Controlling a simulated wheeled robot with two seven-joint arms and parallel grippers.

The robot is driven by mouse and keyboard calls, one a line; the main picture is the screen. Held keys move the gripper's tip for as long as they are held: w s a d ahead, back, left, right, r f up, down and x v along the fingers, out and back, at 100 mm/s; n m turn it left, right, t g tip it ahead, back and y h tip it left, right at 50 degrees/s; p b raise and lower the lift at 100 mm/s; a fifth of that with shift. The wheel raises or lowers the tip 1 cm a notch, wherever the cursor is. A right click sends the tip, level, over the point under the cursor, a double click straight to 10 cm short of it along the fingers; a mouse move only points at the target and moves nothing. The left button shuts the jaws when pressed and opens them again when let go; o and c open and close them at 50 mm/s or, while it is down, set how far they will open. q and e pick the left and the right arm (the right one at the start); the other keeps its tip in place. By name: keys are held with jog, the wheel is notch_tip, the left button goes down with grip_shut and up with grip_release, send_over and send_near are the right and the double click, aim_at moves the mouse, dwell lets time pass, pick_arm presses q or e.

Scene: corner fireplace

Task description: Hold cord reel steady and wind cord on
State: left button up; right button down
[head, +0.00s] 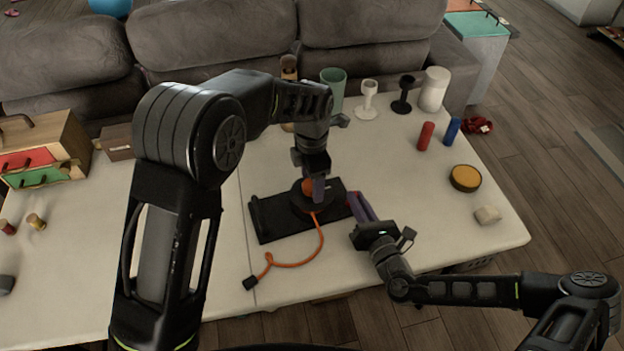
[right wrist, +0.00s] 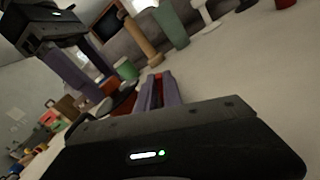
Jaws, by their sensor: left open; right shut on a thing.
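The cord reel, a dark round drum with an orange top, sits on a black base plate (head: 275,219) on the pale table. An orange cord (head: 290,265) curls from the drum toward the front left and ends in a black plug (head: 250,283). My left gripper (head: 314,190) is open and points down over the drum, hiding part of it. My right gripper (head: 357,203) is shut at the base's right end, with its purple fingers around a narrow red part. The red part also shows between its fingers in the right wrist view (right wrist: 157,88).
Green, white and black cups (head: 367,98) stand at the back, with red and blue cylinders at the right. A yellow-topped round tin (head: 465,178) and a pale lump (head: 487,215) lie front right. A wooden drawer box (head: 50,145) stands left. The grey sofa bounds the back.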

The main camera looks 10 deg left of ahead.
pick_arm(q)
jog(key=c, duration=1.4)
